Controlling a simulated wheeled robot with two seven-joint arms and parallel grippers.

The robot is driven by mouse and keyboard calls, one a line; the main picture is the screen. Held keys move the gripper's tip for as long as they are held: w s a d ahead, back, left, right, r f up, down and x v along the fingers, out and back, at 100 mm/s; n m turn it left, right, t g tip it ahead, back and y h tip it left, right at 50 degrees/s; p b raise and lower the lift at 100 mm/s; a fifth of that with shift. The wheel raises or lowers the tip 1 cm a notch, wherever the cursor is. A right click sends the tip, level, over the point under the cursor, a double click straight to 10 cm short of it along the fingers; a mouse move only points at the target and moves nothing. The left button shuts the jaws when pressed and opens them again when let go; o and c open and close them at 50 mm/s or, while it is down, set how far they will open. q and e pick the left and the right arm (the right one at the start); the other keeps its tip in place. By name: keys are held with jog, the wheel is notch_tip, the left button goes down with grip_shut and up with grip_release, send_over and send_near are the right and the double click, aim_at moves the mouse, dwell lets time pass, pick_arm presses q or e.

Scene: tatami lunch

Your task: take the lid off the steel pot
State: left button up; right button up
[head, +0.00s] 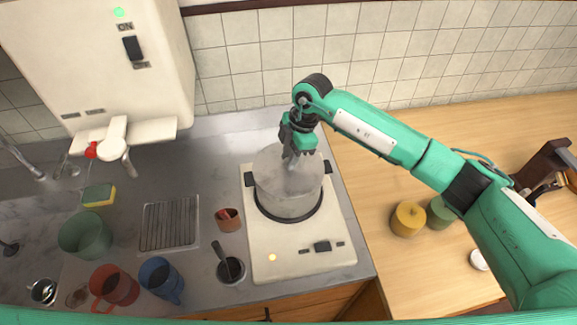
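The steel pot (287,203) stands on a white hot plate (260,252) on the grey counter, with dark handles at its left and right sides. Its lid (268,167) appears to be on top, pale and hard to tell from the pot wall. My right gripper (292,158) reaches in from the right and points down at the middle of the lid. Its fingertips are at the lid's centre, where the knob would be hidden. I cannot tell whether the fingers are closed on anything. My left gripper is not in view.
Yellow (408,219) and green (440,212) canisters stand on the wooden counter. Tiled wall is behind.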

jog(key=shift+r, duration=0.1)
grip_shut()
jog(key=shift+r+b, duration=0.3)
jog(key=shift+r, duration=0.25)
notch_tip(320, 180, up, 19)
jog(key=b, duration=0.5)
jog(key=shift+b, duration=0.4)
